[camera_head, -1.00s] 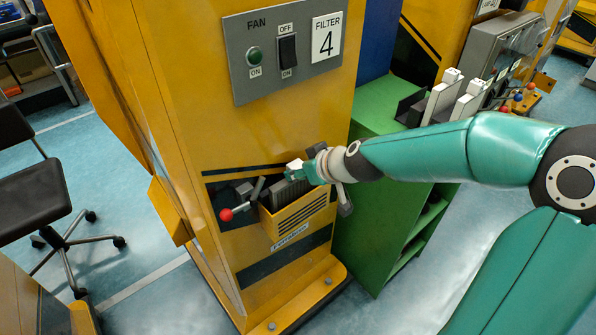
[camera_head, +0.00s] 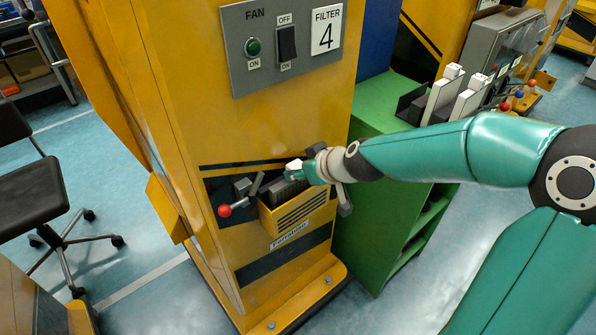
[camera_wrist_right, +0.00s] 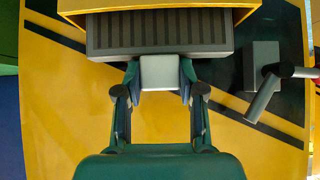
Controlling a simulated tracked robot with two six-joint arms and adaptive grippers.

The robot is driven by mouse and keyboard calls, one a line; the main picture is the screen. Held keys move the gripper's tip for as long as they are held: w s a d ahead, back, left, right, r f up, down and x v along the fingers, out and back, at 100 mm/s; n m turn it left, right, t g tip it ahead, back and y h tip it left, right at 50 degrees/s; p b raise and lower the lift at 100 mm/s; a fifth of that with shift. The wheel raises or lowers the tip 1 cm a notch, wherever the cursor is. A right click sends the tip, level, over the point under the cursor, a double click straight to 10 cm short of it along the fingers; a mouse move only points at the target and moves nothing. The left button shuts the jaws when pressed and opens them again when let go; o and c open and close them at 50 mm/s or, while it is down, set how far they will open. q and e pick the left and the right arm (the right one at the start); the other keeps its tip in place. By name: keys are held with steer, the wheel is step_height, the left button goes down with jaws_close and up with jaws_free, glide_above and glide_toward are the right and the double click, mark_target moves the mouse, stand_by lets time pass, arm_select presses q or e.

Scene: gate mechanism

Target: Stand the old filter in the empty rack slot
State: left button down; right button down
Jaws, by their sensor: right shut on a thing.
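The old filter (camera_head: 285,189) is a dark grey ribbed block in the yellow open-topped holder (camera_head: 300,218) on the front of the machine. In the right wrist view the filter (camera_wrist_right: 160,30) shows its ribbed face, with a pale grey grip block (camera_wrist_right: 162,73) at its edge. My right gripper (camera_wrist_right: 162,82) is shut on this grip block; the gripper (camera_head: 297,173) partly hides the filter in the head view. The dark rack (camera_head: 409,107) stands on the green cabinet, with white filters (camera_head: 442,95) upright in it and a gap at its left end. My left gripper is not in view.
A lever with a red ball (camera_head: 224,210) sticks out just left of the holder. The fan panel (camera_head: 285,45) is above. The green cabinet (camera_head: 380,120) adjoins the machine on the right, below my right arm. A chair (camera_head: 35,190) stands at the left.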

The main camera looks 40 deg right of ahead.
steer(key=c, duration=0.6)
jaws_free()
steer(key=v, duration=1.2)
